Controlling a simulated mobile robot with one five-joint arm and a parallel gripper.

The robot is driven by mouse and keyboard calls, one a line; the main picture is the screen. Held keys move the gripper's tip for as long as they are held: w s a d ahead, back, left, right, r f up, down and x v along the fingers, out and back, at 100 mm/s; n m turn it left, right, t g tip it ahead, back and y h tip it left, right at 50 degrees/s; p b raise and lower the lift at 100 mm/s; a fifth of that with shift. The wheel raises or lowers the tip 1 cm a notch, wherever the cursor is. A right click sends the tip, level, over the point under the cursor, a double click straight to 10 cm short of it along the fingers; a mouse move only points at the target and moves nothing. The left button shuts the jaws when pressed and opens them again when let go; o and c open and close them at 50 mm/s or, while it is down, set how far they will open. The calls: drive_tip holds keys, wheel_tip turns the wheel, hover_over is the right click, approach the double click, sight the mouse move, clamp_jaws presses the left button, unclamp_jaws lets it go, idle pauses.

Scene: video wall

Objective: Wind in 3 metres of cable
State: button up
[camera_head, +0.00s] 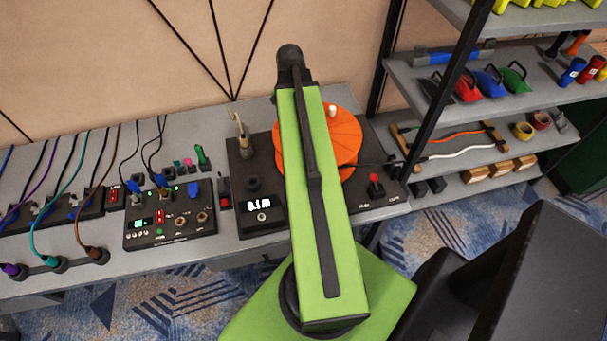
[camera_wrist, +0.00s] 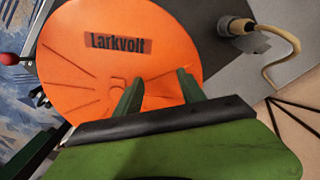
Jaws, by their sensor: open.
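The orange cable reel (camera_head: 345,142) sits on a dark base plate (camera_head: 390,160), partly hidden behind my green arm. A white knob (camera_head: 332,110) stands on its far edge. A black cable leaves it to the right. In the wrist view, the reel face (camera_wrist: 85,75) carries a "Larkvolt" label. My gripper (camera_wrist: 159,80) is open over the reel face, its green fingers apart and nothing between them. The gripper is hidden in the head view. A small lit display (camera_head: 258,204) is on the plate; its digits are unclear. A red-topped lever (camera_head: 375,181) stands at the right.
A beige cable with a dark plug (camera_head: 240,130) stands left of the reel. A switch box (camera_head: 170,215) and plugged coloured cables fill the bench's left. A shelf rack (camera_head: 500,100) with tools and tape rolls stands at right. A dark screen (camera_head: 540,290) fills the lower right.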

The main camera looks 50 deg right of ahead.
wheel_tip(320, 180, up, 7)
drive_tip(key=p, duration=0.6)
drive_tip(key=shift+p, duration=0.3)
drive_tip(key=shift+f, duration=0.1)
drive_tip(key=w+a+f+n+b, duration=0.1)
drive_tip(key=w+a+n, duration=0.1)
drive_tip(key=w+a, duration=0.45)
drive_tip(key=w+a+f+n+b, duration=0.1)
drive_tip(key=w+a+n, duration=0.15)
drive_tip(key=a, duration=0.75)
drive_tip(key=w+a+f+n+b, duration=0.1)
drive_tip(key=a+n, duration=0.8)
drive_tip(key=a, duration=1.3)
drive_tip(key=shift+w, duration=0.85)
